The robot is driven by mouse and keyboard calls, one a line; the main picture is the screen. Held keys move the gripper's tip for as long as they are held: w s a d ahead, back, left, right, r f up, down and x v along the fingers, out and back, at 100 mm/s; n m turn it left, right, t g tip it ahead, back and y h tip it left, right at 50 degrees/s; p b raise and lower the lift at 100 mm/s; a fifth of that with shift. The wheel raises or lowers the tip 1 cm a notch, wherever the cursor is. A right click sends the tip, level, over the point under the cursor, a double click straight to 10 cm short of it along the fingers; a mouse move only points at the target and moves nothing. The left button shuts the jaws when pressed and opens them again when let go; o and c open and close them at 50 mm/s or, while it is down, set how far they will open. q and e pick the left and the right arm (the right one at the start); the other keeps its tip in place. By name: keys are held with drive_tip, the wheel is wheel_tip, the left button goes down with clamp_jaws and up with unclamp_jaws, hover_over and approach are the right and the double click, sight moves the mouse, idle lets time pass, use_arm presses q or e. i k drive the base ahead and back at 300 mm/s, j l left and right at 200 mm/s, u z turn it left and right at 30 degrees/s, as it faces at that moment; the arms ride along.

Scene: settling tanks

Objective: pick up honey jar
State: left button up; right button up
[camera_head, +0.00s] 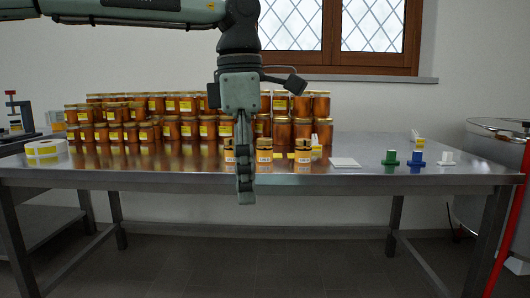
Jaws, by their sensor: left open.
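Several amber honey jars (187,129) with yellow labels stand in stacked rows along the back of the steel table (400,180). Small honey jars with white labels stand nearer the front: one (264,158) just right of my left gripper, one (303,154) farther right, and one (229,156) at its left, partly hidden. My left gripper (246,195) points down in front of the jars and over the table's front edge. It is seen nearly side-on, open, with nothing visible between its fingers. It hides part of the jars behind. My right gripper is out of view.
A white square (345,163) lies right of the small jars. Green (391,158), blue (416,159) and white (446,158) pieces stand farther right. A label roll (46,149) is at the left. A steel tank (490,180) stands at the right. The table front is mostly clear.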

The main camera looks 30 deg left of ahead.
sight(264, 153)
drive_tip(key=i+j, duration=1.35)
drive_tip(key=i, duration=0.1)
